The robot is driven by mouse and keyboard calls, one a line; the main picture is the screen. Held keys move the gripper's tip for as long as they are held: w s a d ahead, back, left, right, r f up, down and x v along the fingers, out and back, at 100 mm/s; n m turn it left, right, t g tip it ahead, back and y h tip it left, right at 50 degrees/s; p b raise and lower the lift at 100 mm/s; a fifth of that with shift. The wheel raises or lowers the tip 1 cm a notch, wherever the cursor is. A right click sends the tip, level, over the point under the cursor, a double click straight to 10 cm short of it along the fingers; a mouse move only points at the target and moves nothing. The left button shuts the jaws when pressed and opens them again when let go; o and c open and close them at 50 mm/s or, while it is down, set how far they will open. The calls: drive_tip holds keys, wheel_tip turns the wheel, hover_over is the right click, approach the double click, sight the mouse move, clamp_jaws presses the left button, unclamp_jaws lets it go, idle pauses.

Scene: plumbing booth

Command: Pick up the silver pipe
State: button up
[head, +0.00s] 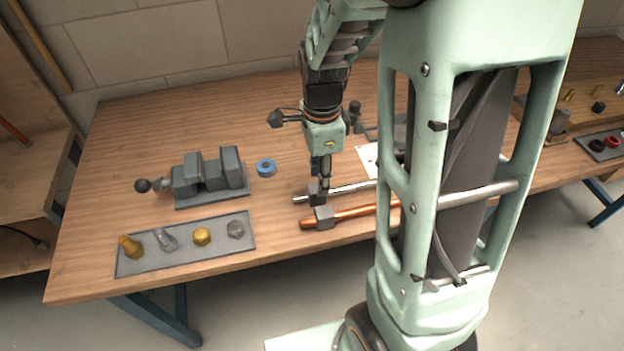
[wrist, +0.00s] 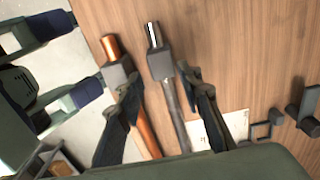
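The silver pipe (head: 346,188) lies on the wooden bench with a dark block (head: 317,196) around it near its left end. In the wrist view the silver pipe (wrist: 174,105) runs between the two fingers of my gripper (wrist: 160,82), with its block (wrist: 160,64) near the fingertips. My gripper (head: 323,186) points down over the pipe in the head view. It is open, with a gap showing between the pipe and the right finger. Whether the fingers are level with the pipe I cannot tell. My column hides the pipe's right part in the head view.
A copper pipe (head: 350,213) in a grey block (head: 324,218) lies close beside, nearer the bench's front edge; the left finger overlaps it in the wrist view. A vise (head: 208,178), blue ring (head: 265,167), tray of fittings (head: 150,264) and white sheet (head: 367,158) are around.

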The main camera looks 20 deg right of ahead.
sight(316, 188)
drive_tip(key=f, duration=0.5)
drive_tip(key=shift+w+a+f, duration=0.1)
drive_tip(key=shift+w+a, duration=0.05)
drive_tip(key=shift+a, duration=0.15)
clamp_jaws()
